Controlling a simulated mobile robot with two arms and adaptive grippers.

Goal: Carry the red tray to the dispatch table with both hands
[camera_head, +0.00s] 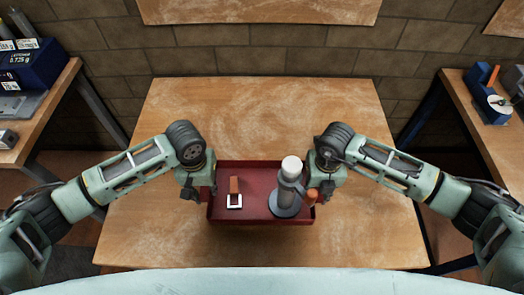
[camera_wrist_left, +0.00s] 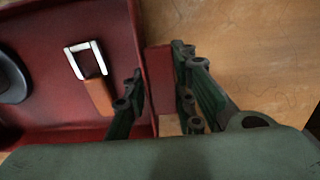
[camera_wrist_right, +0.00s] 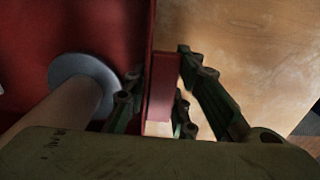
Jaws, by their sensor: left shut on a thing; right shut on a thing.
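The red tray (camera_head: 258,174) is in the middle of the head view, over the front half of a wooden table (camera_head: 258,110), which I take to be the dispatch table. I cannot tell whether it touches the tabletop. My left gripper (camera_wrist_left: 155,95) is shut on the tray's left end, its fingers either side of a red handle block. My right gripper (camera_wrist_right: 162,95) is shut the same way on the right end. In the tray are a small brown-handled tool with a white square frame (camera_head: 234,201) and a grey stand with a white-topped cylinder (camera_head: 290,172).
A side bench at left holds a dark blue box (camera_head: 30,65). A bench at right holds a blue holder (camera_head: 490,103) with an orange-handled item. The table's back half is clear. A brick wall stands behind it.

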